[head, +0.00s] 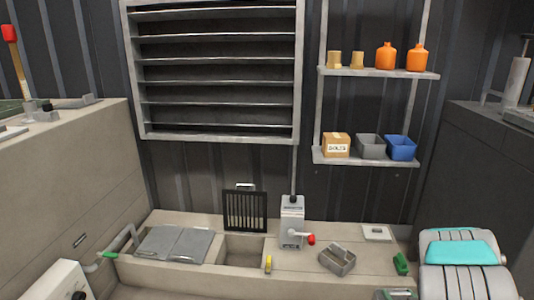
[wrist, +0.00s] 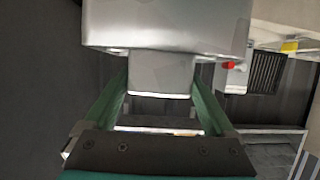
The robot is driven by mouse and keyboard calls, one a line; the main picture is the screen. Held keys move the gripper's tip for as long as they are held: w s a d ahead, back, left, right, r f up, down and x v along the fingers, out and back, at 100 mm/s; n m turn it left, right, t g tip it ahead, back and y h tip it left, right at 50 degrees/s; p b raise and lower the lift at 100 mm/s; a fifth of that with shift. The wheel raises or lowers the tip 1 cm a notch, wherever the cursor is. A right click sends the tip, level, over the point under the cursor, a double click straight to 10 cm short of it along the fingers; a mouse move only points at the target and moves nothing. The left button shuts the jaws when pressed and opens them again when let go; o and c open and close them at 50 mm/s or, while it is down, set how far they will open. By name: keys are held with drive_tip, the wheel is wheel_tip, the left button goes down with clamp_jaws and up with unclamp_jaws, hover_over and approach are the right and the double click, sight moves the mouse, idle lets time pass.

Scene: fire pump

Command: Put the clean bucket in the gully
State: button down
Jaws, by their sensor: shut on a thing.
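My gripper (wrist: 161,92) shows in the wrist view, its two green fingers shut on a smooth pale grey thing. Its narrow part is between the fingers and its broad body (wrist: 165,25) lies beyond; it looks like the clean bucket, though only part shows. In the head view the gully (head: 245,249) is an open rectangular recess in the low bench. A dark slotted grate (head: 245,210) stands upright behind it. A dull grey metal bucket (head: 337,260) with a bar across it sits on the bench to the right.
A grey box with a red-knobbed lever (head: 292,222) stands right of the gully. A yellow piece (head: 268,263) is at the gully's front right. Grey plates (head: 175,243) lie to the left. Shelves (head: 366,157) hang above on the right.

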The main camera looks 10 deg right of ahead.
drive_tip(key=w+a+r+n+y+p, duration=0.1)
drive_tip(key=w+a+r+p, duration=0.1)
drive_tip(key=w+a+r, duration=1.1)
drive_tip(key=w+a+r+y, duration=0.1)
drive_tip(key=w+a+r, duration=0.1)
drive_tip(key=a, duration=0.8)
drive_tip(key=w+a+r+n+p, duration=0.1)
drive_tip(key=a+r, duration=0.3)
drive_tip(key=a, duration=0.7)
drive_tip(key=shift+w+a+y, duration=0.2)
drive_tip(key=shift+w+y, duration=0.2)
drive_tip(key=shift+w, duration=0.5)
